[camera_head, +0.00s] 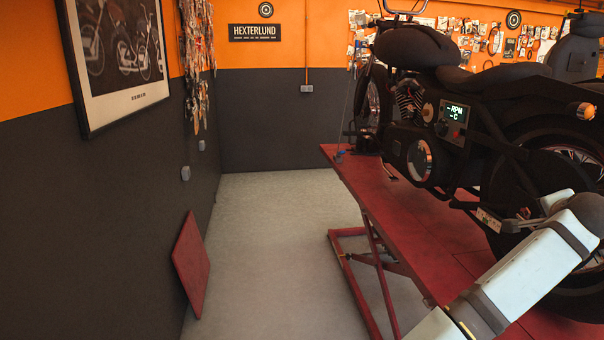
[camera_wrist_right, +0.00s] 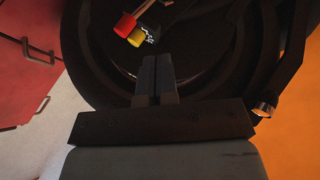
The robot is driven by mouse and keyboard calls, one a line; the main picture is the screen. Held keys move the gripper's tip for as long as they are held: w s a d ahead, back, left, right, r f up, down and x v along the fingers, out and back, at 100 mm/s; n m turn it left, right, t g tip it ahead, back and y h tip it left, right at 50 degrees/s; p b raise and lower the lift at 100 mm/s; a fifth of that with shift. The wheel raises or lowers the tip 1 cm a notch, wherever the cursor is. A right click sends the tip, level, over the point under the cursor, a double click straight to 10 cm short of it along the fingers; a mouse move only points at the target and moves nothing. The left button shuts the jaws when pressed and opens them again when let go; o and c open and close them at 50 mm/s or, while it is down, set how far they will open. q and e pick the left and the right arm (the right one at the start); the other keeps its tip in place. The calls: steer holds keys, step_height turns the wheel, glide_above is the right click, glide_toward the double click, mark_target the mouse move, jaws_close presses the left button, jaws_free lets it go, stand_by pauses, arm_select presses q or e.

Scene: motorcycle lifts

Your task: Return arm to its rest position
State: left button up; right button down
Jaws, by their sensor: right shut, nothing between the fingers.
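My right arm (camera_head: 540,265) reaches in from the lower right in the head view, beside the rear of a black motorcycle (camera_head: 420,50). The gripper end of this arm is not clearly seen there. In the right wrist view my right gripper (camera_wrist_right: 155,75) is shut and empty, its two dark fingers side by side. Its tips are in front of a dark round part of the motorcycle (camera_wrist_right: 100,60), close to a red button (camera_wrist_right: 125,25) and a yellow button (camera_wrist_right: 137,37). I cannot tell whether they touch. My left gripper is not in view.
The motorcycle stands on a red lift (camera_head: 390,200). A small lit display (camera_head: 456,113) shows at its side. Grey floor (camera_head: 265,235) is free to the left of the lift. A red panel (camera_head: 191,263) leans on the dark left wall. A red cabinet (camera_wrist_right: 25,60) shows in the wrist view.

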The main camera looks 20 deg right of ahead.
steer(key=w+a+f+n+t+p, duration=0.3)
steer(key=w+a+f+n+p, duration=0.3)
steer(key=a+n, duration=0.5)
steer(key=a+f+n+t+y+p, duration=0.1)
steer(key=a+f+n+y, duration=0.4)
steer(key=a+f, duration=0.6)
steer(key=s+a+f+n+g+y+p, duration=0.1)
steer(key=s+a+f+n+y, duration=0.2)
steer(key=s+a+f, duration=0.5)
steer(key=s+a+f+n+g+y+p, duration=0.1)
steer(key=s+a+f+n+y+p, duration=0.1)
steer(key=s+a+f, duration=0.7)
steer(key=s+a+n+y, duration=0.1)
steer(key=s+a+n, duration=0.1)
steer(key=s+a, duration=0.4)
steer(key=shift+s+a+f+y, duration=0.15)
steer(key=shift+s+a+y, duration=0.15)
steer(key=shift+y, duration=0.1)
